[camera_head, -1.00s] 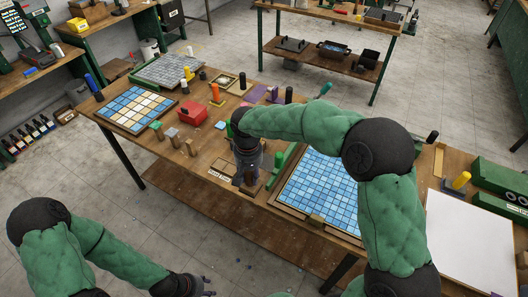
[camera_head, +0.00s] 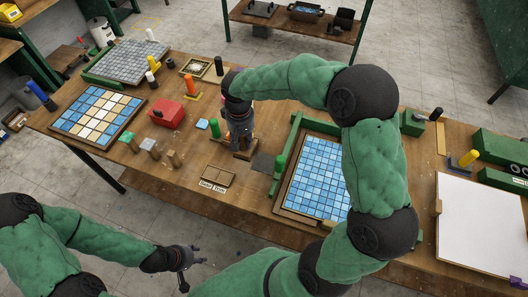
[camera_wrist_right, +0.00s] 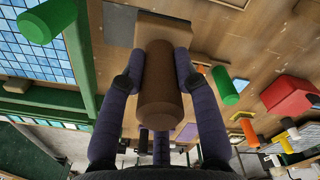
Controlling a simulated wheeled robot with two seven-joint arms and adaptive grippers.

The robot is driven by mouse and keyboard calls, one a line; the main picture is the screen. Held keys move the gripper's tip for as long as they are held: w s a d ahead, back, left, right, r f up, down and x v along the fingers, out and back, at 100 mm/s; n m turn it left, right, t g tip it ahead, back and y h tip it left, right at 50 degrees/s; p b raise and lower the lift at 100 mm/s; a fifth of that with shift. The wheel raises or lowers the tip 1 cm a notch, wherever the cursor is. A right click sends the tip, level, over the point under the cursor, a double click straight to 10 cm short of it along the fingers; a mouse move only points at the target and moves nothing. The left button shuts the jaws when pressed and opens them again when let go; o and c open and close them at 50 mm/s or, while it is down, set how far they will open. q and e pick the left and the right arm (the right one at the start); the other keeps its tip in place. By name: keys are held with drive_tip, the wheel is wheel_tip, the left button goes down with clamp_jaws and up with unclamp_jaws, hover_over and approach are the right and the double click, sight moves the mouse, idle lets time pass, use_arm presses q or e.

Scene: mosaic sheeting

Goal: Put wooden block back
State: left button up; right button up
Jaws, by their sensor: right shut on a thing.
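The wooden block (camera_head: 244,154) has a brown round handle, which shows in the right wrist view (camera_wrist_right: 159,85) with the paler block (camera_wrist_right: 180,33) beyond it. My right gripper (camera_head: 240,134) is shut around the handle. The block is over the middle of the table; I cannot tell whether it touches the top. A shallow wooden frame (camera_head: 218,174) with a small label, hard to read, lies empty near the front edge, to the left of and nearer than the block. My left gripper (camera_head: 190,272) is open and empty, in front of the table.
A blue mosaic panel (camera_head: 318,175) with a green rail (camera_head: 290,148) lies right of the block. A green cylinder (camera_head: 215,128), an orange-handled tool (camera_head: 192,88) and a red box (camera_head: 166,114) stand to the left. A dark grey square (camera_head: 263,163) lies beside the block.

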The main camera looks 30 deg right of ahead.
drive_tip(key=shift+s+d+f+b, duration=0.3)
drive_tip(key=shift+d+f, duration=0.9)
drive_tip(key=shift+f, duration=0.5)
drive_tip(key=shift+s+d+f+b, duration=0.25)
drive_tip(key=shift+d+f, duration=0.9)
drive_tip(key=shift+f, duration=0.5)
drive_tip(key=shift+s+d+f+b, duration=0.2)
drive_tip(key=shift+s+d+f, duration=0.1)
drive_tip(key=shift+d+f, duration=1.15)
drive_tip(key=shift+a+f, duration=0.25)
drive_tip(key=shift+f, duration=0.05)
drive_tip(key=o, duration=1)
drive_tip(key=shift+f, duration=0.1)
drive_tip(key=shift+s, duration=0.1)
drive_tip(key=shift+r, duration=0.2)
wheel_tip(320, 180, up, 12)
drive_tip(key=shift+p, duration=0.9)
